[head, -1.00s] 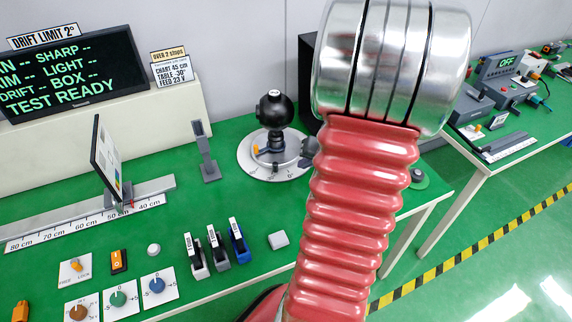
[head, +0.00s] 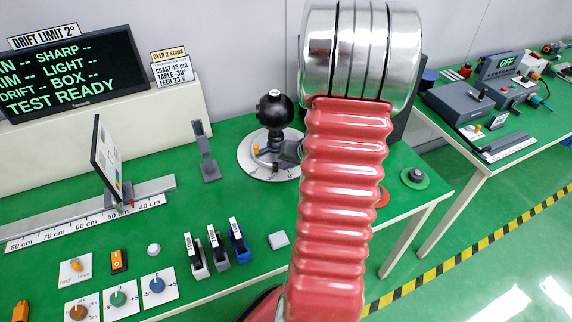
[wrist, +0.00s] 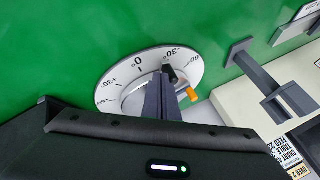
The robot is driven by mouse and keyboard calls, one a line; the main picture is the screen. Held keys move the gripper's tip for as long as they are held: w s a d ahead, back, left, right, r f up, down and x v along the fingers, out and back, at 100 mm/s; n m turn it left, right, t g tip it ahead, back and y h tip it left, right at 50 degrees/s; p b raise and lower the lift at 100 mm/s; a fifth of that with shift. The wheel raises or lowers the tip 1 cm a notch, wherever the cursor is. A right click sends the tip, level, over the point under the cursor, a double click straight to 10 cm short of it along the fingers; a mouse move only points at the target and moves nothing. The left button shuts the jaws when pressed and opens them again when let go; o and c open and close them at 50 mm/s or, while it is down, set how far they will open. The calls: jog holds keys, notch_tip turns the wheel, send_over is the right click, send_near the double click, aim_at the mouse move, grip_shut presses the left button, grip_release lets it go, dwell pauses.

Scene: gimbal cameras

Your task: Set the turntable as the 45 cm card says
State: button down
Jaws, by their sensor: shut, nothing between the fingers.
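The turntable (head: 250,165) is a white round dial with a black ball-shaped device (head: 274,108) above it. In the wrist view the dial (wrist: 125,75) shows 0, +30, -30 and -60 marks. A dark piece (wrist: 169,73) lies close to the -30 mark. An orange knob (wrist: 191,94) sits on the dial. My gripper (head: 290,150) is shut and empty at the right side of the turntable; its grey fingers (wrist: 160,98) reach over the dial beside the orange knob. Contact cannot be told. The card (head: 172,71) reads chart 45 cm, table -30°, feed 23 V.
A chart (head: 105,160) stands on the scale rail (head: 80,215), near 50 cm. A grey post (head: 207,155) stands left of the turntable. Switches, knobs and several small labelled blocks (head: 217,250) line the front. A screen (head: 72,70) reads TEST READY. A green disc (head: 415,179) lies right.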

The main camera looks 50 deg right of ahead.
jog(key=shift+w+a, duration=0.45)
jog(key=shift+a, duration=0.2)
jog(key=shift+s+d, duration=0.3)
jog(key=shift+s, duration=0.3)
jog(key=s, duration=0.2)
jog(key=s+d, duration=0.1)
jog(key=shift+s+r, duration=0.1)
jog(key=shift+r, duration=0.3)
jog(key=v, duration=0.9)
jog(key=shift+a, duration=0.4)
jog(key=shift+w, duration=0.2)
